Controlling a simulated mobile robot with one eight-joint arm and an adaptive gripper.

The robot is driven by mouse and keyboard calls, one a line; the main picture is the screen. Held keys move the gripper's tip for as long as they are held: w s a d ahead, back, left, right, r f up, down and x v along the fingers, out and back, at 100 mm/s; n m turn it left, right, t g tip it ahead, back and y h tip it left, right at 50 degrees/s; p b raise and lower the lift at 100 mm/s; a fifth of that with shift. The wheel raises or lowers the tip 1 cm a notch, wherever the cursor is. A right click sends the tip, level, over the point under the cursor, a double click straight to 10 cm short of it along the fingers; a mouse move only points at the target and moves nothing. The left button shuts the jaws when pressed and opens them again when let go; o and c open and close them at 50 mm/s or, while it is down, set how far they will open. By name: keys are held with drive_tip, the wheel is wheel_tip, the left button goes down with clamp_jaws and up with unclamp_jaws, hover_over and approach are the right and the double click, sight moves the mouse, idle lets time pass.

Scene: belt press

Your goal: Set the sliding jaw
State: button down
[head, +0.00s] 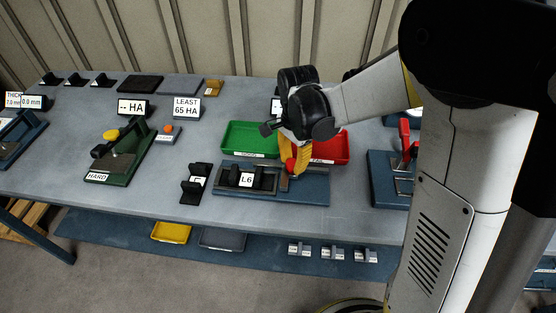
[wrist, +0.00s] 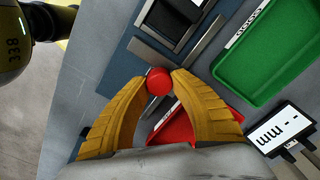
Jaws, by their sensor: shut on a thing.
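My gripper (head: 292,165) points down over the right part of a blue fixture (head: 315,193). Its yellow fingers are shut on a round red knob (wrist: 159,82), one finger on each side in the wrist view. The knob stands at the right of the fixture's metal rail (wrist: 200,51). The sliding jaw beneath it is mostly hidden by my fingers. A black piece labelled L6 (head: 246,180) sits on the left part of the fixture.
A green tray (head: 250,138) and a red tray (head: 334,148) lie just behind the fixture. A black block (head: 195,186) stands to its left, with a green hardness tester (head: 122,155) farther left. A blue device with a red handle (head: 405,140) stands to the right.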

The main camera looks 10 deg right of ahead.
drive_tip(key=shift+s+d, duration=0.2)
drive_tip(key=shift+d, duration=0.3)
drive_tip(key=c, duration=1.1)
unclamp_jaws()
wheel_tip(320, 180, up, 12)
